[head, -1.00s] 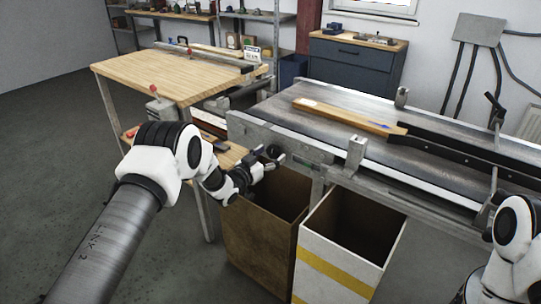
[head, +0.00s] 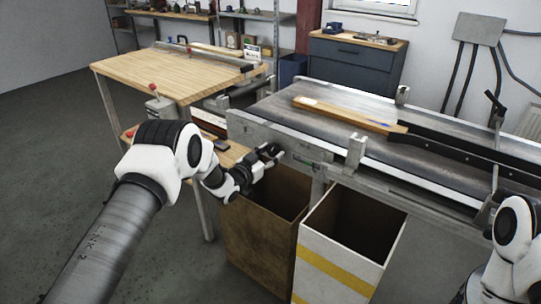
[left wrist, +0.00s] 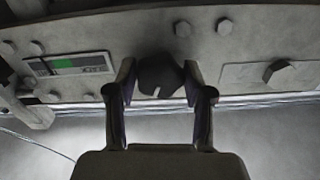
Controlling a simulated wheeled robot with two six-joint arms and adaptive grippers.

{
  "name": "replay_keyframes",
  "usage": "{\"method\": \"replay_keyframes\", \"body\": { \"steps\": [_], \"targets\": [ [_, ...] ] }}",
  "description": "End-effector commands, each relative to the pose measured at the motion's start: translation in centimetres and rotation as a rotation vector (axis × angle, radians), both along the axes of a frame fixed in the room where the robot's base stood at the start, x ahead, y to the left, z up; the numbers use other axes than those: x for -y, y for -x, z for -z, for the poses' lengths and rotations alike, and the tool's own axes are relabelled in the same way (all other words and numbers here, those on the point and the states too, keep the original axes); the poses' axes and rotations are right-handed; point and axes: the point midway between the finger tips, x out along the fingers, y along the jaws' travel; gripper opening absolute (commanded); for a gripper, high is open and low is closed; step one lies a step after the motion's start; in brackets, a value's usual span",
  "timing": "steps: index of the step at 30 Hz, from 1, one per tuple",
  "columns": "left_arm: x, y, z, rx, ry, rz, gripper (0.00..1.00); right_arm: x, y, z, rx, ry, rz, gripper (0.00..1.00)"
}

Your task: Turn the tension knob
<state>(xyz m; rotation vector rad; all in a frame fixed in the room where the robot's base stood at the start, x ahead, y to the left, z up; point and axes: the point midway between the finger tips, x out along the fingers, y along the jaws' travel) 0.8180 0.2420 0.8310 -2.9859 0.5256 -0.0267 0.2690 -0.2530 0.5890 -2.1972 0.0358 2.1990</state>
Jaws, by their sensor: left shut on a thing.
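The tension knob (left wrist: 160,76) is a dark round knob with a pale mark, on the grey side plate of the conveyor (left wrist: 222,52). In the left wrist view it sits between the two fingers of my left gripper (left wrist: 160,88), which is shut on it. In the head view my left gripper (head: 270,153) is at the near left end of the conveyor and mostly hides the knob. A small gauge with a green band (left wrist: 68,64) is on the plate left of the knob. My right arm shows at the lower right, but its gripper is out of view.
A brown bin (head: 258,240) and a white bin with yellow stripes (head: 345,262) stand open below the conveyor. A wooden board (head: 345,115) lies on the belt. A wooden table (head: 165,72) is behind at the left. Bolt heads surround the knob.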

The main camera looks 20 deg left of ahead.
Motion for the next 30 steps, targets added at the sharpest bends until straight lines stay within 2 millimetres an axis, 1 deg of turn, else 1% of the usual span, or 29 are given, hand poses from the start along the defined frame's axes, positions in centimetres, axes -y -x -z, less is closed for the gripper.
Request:
{"method": "replay_keyframes", "body": {
  "steps": [1,9,18,24,30],
  "targets": [
    [0.0,-0.1,0.0,0.015,-0.026,0.000,0.17,0.0,0.0,0.4,0.000,0.000,0.000,0.40],
    [-0.1,-0.1,0.0,0.085,-0.223,0.000,0.17,0.0,0.0,1.6,0.000,0.000,0.000,0.40],
    [-0.1,-0.1,-0.1,0.161,-0.428,0.000,0.17,0.0,0.0,2.8,0.000,0.000,0.000,0.40],
    [-0.1,-0.1,-0.1,0.190,-0.512,0.000,0.17,0.0,0.0,3.2,0.000,0.000,0.000,0.40],
    [-0.1,-0.1,-0.2,0.203,-0.548,0.001,0.17,0.0,0.0,3.3,0.000,0.000,0.000,0.40]
  ]
}}
